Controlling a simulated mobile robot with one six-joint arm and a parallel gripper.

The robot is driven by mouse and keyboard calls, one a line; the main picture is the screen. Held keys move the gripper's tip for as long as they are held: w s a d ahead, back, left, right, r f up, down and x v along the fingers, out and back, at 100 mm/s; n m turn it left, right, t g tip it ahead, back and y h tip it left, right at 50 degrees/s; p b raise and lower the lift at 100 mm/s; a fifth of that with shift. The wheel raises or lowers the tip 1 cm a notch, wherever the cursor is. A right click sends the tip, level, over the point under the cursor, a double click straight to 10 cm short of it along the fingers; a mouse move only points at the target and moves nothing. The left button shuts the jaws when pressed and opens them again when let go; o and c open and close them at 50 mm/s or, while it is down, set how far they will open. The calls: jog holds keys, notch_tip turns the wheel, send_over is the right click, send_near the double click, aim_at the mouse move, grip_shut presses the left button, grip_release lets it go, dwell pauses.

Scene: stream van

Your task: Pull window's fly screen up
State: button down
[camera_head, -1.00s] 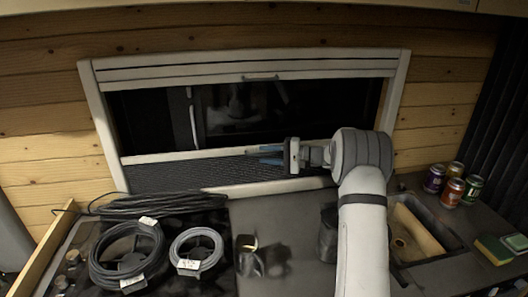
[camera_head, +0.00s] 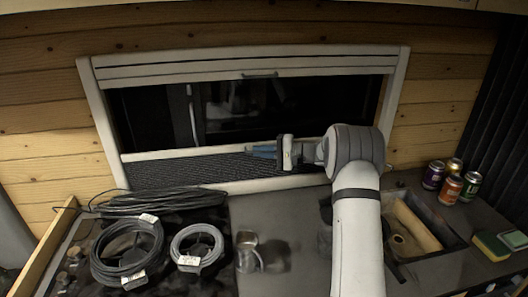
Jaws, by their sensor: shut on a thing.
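The window (camera_head: 97,110) has a pale frame set in the wood wall. Its fly screen (camera_head: 165,174) is a dark mesh across the lower part of the opening, with a pale bar (camera_head: 185,153) along its top edge. My gripper (camera_head: 262,151) reaches in from the right and is shut on this bar near its middle. The blue fingertips point left, and my gripper hides the part of the bar it holds. Above the screen the dark glass shows. A pale blind (camera_head: 230,69) with a small handle (camera_head: 260,74) covers the top of the window.
On the counter below lie a dark cable bundle (camera_head: 158,201), two cable coils (camera_head: 127,252) (camera_head: 198,246) and glassy items (camera_head: 252,255). A sink (camera_head: 412,222), several cans (camera_head: 452,188) and a sponge (camera_head: 490,247) are at the right.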

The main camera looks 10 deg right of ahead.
jog(key=shift+d, duration=0.1)
notch_tip(320, 180, up, 18)
jog(key=p, duration=0.1)
jog(key=shift+f, duration=0.25)
dwell(0.4)
jog(key=c, duration=1.7)
grip_release()
jog(key=shift+a+f, duration=0.1)
jog(key=shift+a, duration=0.15)
jog(key=shift+o, duration=0.9)
jog(key=shift+d, duration=0.15)
